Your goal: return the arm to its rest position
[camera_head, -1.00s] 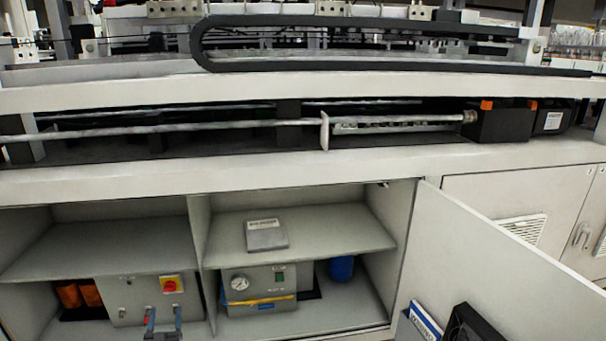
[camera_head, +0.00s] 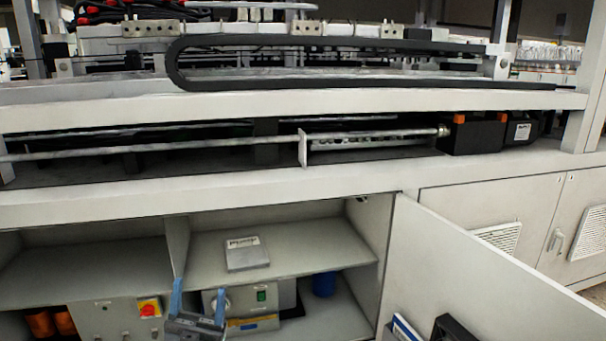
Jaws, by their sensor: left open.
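My left gripper (camera_head: 199,302) shows at the bottom of the head view, left of centre. Its two blue fingers point up and stand apart, with nothing between them. It is in front of the open cabinet, before the grey box with the gauge (camera_head: 244,305), and covers part of that box. My right gripper is not in view.
A white cabinet door (camera_head: 480,275) stands open at the right. A small labelled box (camera_head: 246,253) lies on the shelf (camera_head: 310,250). A control box with a red and yellow switch (camera_head: 149,308) is at the lower left. The gantry rail (camera_head: 370,101) runs above.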

